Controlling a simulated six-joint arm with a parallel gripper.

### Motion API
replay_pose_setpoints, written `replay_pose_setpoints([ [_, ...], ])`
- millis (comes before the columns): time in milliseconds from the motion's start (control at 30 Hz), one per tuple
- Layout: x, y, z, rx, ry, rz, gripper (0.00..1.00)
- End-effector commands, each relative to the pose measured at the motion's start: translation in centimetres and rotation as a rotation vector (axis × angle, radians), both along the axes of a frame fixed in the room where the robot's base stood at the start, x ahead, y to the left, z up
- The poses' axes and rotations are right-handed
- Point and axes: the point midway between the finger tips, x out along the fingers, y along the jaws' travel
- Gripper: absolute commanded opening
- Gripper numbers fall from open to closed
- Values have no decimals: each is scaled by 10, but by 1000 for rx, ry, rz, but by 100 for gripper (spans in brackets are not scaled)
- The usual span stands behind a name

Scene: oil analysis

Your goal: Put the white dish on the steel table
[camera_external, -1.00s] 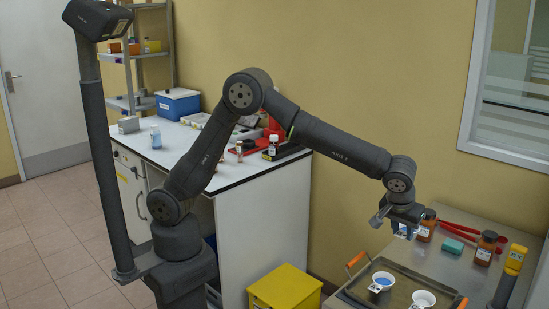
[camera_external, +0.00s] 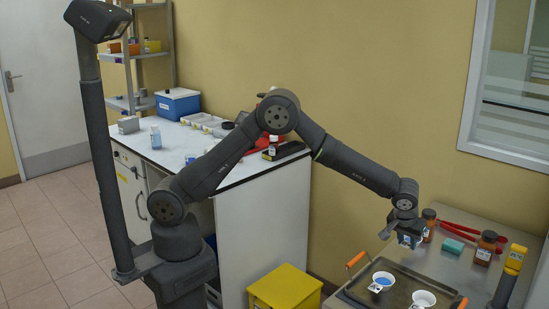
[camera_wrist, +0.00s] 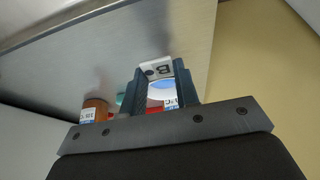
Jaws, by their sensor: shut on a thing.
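Two white dishes sit on the dark tray with orange handles: one with blue inside (camera_external: 382,281) and a plain white one (camera_external: 423,299). The steel table (camera_external: 452,268) lies under and behind the tray. My gripper (camera_external: 410,239) is above the table, behind the dishes and apart from them. It is shut on a small blue-and-white labelled thing (camera_wrist: 161,90), seen between the fingers in the wrist view. A white face with a dark letter (camera_wrist: 157,70) shows at the fingertips. The fingers hide much of the held thing, so I cannot tell its full shape.
Brown jars stand on the steel table, one close by my gripper (camera_external: 429,224) and one further right (camera_external: 486,248). A green block (camera_external: 452,246), red tongs (camera_external: 462,230) and a yellow device (camera_external: 514,260) are also there. The yellow wall is behind.

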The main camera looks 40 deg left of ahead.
Motion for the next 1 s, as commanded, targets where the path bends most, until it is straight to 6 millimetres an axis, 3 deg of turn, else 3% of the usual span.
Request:
replay_pose_setpoints([
  [200, -1, 0, -31, 1, 0, -2, 6],
  [567, -1, 0, -36, 0, 0, -1, 6],
  [600, -1, 0, -36, 0, 0, -1, 32],
  [700, -1, 0, -35, -1, 0, 0, 50],
  [1000, -1, 0, -34, -1, 0, 0, 50],
])
